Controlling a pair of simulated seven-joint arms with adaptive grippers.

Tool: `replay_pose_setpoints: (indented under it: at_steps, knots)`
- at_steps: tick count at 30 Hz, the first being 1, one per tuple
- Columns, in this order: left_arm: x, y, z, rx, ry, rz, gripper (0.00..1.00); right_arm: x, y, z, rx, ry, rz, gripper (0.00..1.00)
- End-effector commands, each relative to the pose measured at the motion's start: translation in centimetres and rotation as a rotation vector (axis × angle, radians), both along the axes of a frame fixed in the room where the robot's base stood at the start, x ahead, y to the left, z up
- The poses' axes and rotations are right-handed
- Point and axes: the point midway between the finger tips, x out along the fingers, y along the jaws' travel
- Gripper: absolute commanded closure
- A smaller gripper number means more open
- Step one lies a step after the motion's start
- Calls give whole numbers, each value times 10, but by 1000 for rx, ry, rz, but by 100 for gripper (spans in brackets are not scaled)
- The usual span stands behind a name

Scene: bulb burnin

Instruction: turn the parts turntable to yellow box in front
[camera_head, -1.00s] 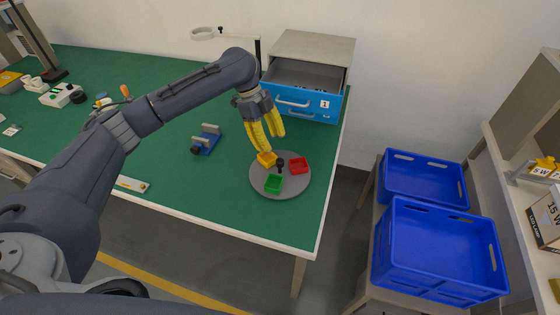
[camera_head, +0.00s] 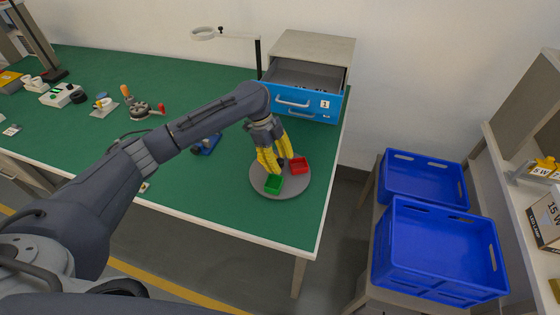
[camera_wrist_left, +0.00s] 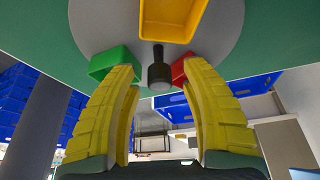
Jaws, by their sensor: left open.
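The grey turntable (camera_head: 292,189) lies near the table's right end. It bears a green box (camera_head: 273,185) on its near side and a red box (camera_head: 299,165) on its right. The yellow box (camera_wrist_left: 172,14) shows at the top of the left wrist view; in the head view my fingers mostly hide it or blend with it. A black knob (camera_wrist_left: 158,72) stands at the turntable's centre. My left gripper (camera_head: 280,164) is over the turntable, fingers pointing down. It is open, and the knob appears between its yellow fingertips in the wrist view. Contact cannot be told.
A drawer unit (camera_head: 308,88) with its top drawer open stands behind the turntable. A blue fixture (camera_head: 207,145) is left of it, partly behind my arm. Two blue crates (camera_head: 438,250) stand beyond the table's right edge. The green table (camera_head: 225,215) is clear in front.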

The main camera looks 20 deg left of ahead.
Motion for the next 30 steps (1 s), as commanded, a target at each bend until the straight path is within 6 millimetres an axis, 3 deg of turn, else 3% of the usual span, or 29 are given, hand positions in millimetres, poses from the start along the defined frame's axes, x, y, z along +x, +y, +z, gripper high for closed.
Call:
replay_pose_setpoints:
  at_steps: [3, 15, 30]
  knots:
    - [0, 0, 0, 0, 0, 0, 54, 0, 0, 0, 0, 0, 0, 56]
    - [0, 0, 0, 0, 0, 0, 100, 0, 0, 0, 0, 0, 0, 56]
    - [-1, -1, 0, -2, 2, 17, 100, 0, 0, 0, 0, 0, 0, 56]
